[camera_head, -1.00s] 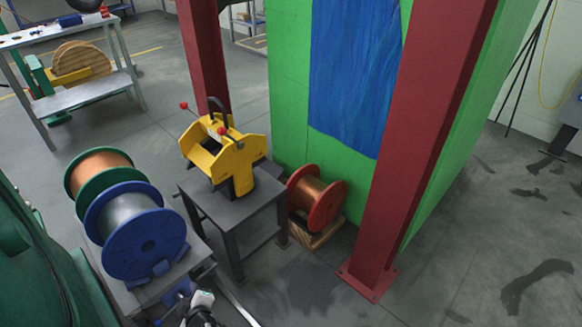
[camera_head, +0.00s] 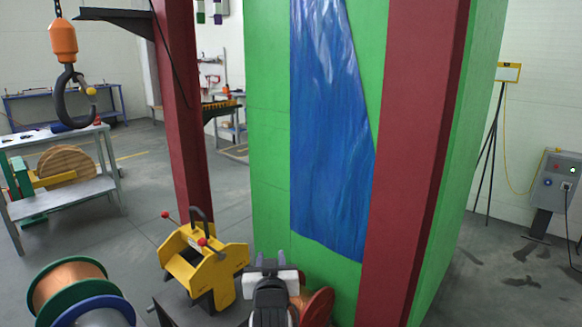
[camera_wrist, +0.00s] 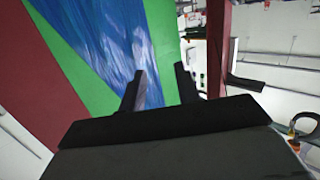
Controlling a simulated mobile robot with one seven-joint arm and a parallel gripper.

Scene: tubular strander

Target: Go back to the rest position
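My gripper (camera_head: 270,258) shows at the bottom centre of the head view, raised in front of the green wall. In the wrist view its two dark fingers (camera_wrist: 160,88) stand apart with nothing between them. Behind them are the blue sheet (camera_wrist: 100,45) and the green wall. In the head view my gripper covers part of the copper spool with red flanges (camera_head: 318,305). The yellow machine (camera_head: 205,262) with red-tipped levers stands just left of my gripper, apart from it.
A red steel post (camera_head: 412,150) stands right of my gripper, and another (camera_head: 182,110) at left. An orange crane hook (camera_head: 68,80) hangs at upper left. Green-flanged (camera_head: 68,285) and blue-flanged (camera_head: 100,312) spools are at lower left. A control box (camera_head: 556,185) stands far right; floor there is clear.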

